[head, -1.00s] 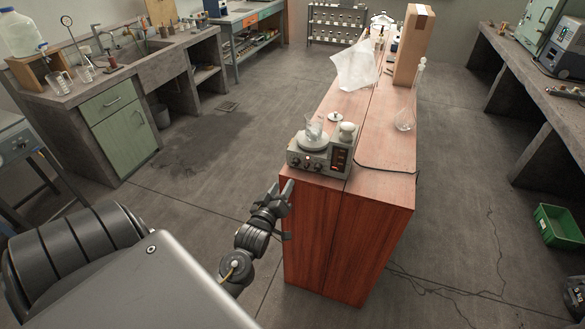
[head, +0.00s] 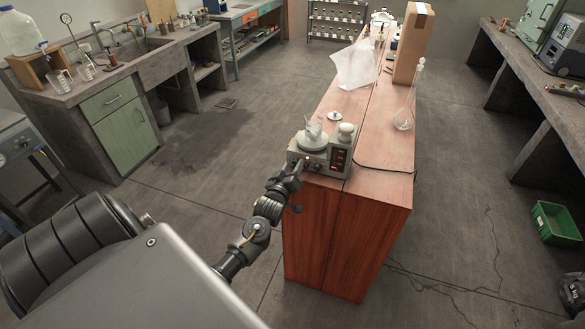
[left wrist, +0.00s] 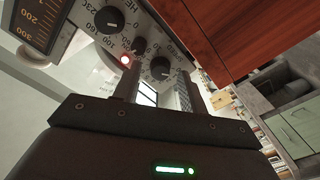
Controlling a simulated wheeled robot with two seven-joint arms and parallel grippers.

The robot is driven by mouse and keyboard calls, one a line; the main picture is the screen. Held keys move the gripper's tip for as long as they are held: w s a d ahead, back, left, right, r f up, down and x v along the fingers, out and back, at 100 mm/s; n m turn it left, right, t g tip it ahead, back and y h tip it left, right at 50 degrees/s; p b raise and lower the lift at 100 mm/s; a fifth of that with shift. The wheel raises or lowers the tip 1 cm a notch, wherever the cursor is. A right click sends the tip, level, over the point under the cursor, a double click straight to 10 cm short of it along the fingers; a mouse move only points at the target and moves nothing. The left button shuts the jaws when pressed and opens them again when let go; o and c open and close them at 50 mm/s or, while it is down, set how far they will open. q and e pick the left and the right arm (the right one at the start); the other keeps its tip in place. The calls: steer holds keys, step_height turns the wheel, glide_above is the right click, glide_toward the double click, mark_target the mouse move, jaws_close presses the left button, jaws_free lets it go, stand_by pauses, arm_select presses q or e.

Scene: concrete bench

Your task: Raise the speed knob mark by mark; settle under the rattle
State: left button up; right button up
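The stirring hotplate (head: 340,160) sits at the near end of the wooden bench top, its control panel facing me. My left gripper (head: 297,170) is at the panel's left part. In the left wrist view its fingers (left wrist: 156,90) are apart, with the speed knob just beyond the gap between them; contact cannot be told. The knob's exact setting is unclear. My right gripper is out of view.
A black cable (head: 385,168) runs right of the hotplate.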

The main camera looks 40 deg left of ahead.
arm_select(q)
jaws_close()
steer(key=shift+m, duration=0.3)
steer(key=shift+m+p, duration=0.45)
steer(key=shift+m, duration=0.65)
steer(key=m+p, duration=0.1)
steer(key=m, duration=0.3)
steer(key=m+p, duration=0.1)
steer(key=m, duration=0.3)
steer(key=shift+m+p, duration=0.5)
steer(key=shift+m, duration=1.4)
